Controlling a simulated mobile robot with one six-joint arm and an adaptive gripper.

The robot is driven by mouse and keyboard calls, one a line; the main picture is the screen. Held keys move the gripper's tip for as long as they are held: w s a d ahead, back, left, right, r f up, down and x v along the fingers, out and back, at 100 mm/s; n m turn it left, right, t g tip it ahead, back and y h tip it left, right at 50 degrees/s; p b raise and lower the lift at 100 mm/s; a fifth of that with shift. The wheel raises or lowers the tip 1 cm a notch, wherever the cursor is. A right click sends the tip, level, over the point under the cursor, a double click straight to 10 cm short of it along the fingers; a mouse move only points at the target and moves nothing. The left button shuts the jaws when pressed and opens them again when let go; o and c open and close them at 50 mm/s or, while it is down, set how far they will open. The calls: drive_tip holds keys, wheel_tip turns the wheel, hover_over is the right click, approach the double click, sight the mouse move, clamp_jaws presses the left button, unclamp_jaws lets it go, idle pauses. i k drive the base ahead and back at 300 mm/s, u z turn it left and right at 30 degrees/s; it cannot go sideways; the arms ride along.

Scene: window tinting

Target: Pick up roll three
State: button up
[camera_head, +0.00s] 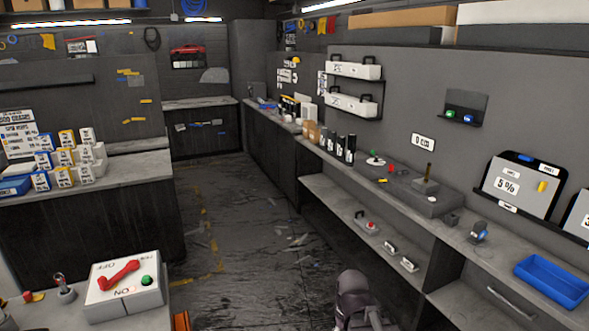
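No roll with a readable "three" can be made out. Several dark upright cylinders (340,149) with pale bands stand in a row on the long right-hand bench (460,228); they may be rolls or bottles, and I cannot tell which. A dark rounded part, probably of my arm, shows at the bottom edge right of the middle. My gripper's fingers are not visible.
A white box with a red lever (119,273) stands on the near left surface. A blue tray (552,281) lies at the bench's right end. Labelled boxes (66,157) stand on the left counter. The aisle floor (240,240) is mostly open, with scattered scraps.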

sight(341, 139)
drive_tip(key=i, duration=3.95)
drive_tip(key=z, duration=1.4)
